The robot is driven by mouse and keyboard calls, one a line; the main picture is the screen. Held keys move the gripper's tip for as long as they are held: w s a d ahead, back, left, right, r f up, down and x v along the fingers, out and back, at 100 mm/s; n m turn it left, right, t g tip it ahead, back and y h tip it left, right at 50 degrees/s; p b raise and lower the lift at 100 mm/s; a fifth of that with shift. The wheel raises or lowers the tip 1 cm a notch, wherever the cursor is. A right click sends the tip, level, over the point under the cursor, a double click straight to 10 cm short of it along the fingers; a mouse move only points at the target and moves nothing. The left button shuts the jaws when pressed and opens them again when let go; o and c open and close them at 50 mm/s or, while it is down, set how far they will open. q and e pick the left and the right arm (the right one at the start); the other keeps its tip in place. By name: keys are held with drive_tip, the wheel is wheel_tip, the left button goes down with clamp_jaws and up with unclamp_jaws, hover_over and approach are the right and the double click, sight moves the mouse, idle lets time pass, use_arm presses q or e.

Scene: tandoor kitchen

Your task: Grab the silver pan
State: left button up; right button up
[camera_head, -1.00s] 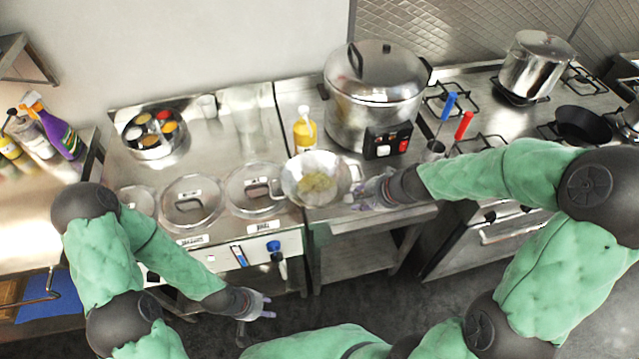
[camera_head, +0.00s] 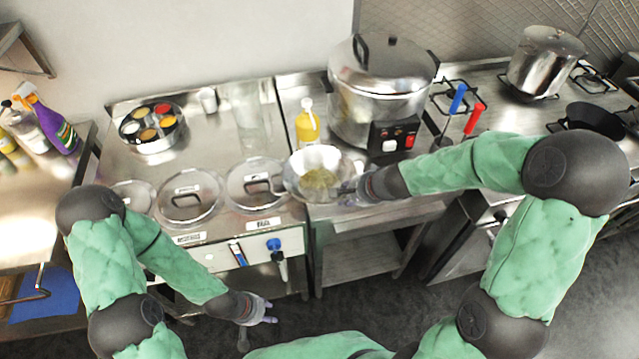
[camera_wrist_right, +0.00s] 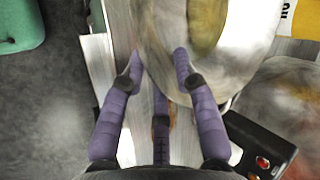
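The silver pan (camera_head: 310,160) is a round, shiny bowl-like pan with yellowish food (camera_head: 318,182) in it. It sits near the counter's front edge in the head view, and its blurred side fills the upper middle of the right wrist view (camera_wrist_right: 160,25). My right gripper (camera_head: 350,189) is at the pan's right side, by its handle. My left gripper (camera_head: 268,311) is empty, low in front of the counter, with fingers apart.
A big steel cooker (camera_head: 375,80) stands behind the pan, with a yellow bottle (camera_head: 307,127) beside it. Lidded containers (camera_head: 188,195) are set in the counter to the left. Blue- and red-handled utensils (camera_head: 473,119) stand at the right, near a stove with a pot (camera_head: 545,60).

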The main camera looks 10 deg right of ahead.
drive_tip(key=shift+w+a+f, duration=0.15)
drive_tip(key=shift+w+f, duration=0.05)
drive_tip(key=shift+f, duration=0.2)
clamp_jaws()
drive_tip(key=shift+r, duration=0.15)
